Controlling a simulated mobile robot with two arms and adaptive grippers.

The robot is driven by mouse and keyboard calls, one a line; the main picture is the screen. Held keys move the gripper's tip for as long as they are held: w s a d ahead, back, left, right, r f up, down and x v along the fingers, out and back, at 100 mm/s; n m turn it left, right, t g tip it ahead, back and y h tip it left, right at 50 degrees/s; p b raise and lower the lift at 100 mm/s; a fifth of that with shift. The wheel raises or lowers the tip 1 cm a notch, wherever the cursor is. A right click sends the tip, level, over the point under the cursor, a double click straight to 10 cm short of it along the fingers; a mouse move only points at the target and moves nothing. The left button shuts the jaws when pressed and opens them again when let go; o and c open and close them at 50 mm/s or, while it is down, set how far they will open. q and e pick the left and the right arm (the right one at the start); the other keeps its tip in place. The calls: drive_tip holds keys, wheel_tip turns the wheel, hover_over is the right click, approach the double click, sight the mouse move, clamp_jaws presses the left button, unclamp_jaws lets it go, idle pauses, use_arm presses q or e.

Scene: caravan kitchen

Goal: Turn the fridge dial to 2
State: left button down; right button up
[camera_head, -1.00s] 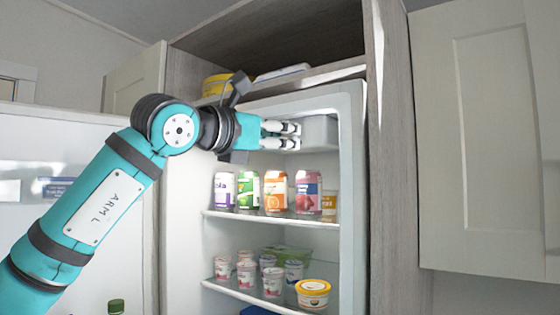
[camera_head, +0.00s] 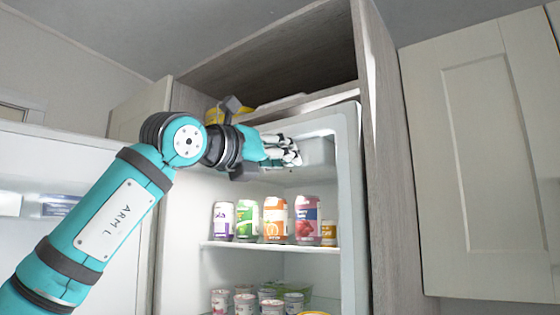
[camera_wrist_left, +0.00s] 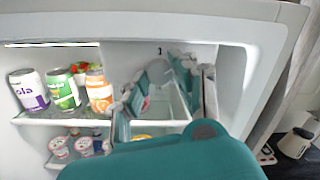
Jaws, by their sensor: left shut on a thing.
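My left gripper (camera_head: 291,155) reaches into the top of the open fridge (camera_head: 348,180), at the light grey control housing (camera_head: 318,152). It is shut on the fridge dial, which is mostly hidden by the fingers in the head view. In the left wrist view the gripper fingers (camera_wrist_left: 158,92) stand on both sides of a pale, partly hidden piece that looks like the dial (camera_wrist_left: 158,72). A black "1" mark (camera_wrist_left: 159,50) shows just above it. No pointer on the dial can be made out. My right gripper is not in view.
Several drink cans (camera_head: 276,219) stand on the shelf (camera_head: 270,247) below the gripper, with yogurt cups (camera_head: 244,302) lower down. The open fridge door (camera_head: 70,165) is at left. A wooden cabinet side (camera_head: 385,180) borders the fridge at right.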

use_arm(q)
drive_tip(key=c, duration=1)
unclamp_jaws()
drive_tip(key=shift+c, duration=0.2)
drive_tip(key=shift+a, duration=0.1)
drive_tip(key=r+v, duration=0.1)
drive_tip(key=v, duration=1)
drive_tip(key=shift+s+a+f, duration=0.2)
drive_tip(key=shift+s+f, duration=0.2)
drive_tip(key=shift+f, duration=0.05)
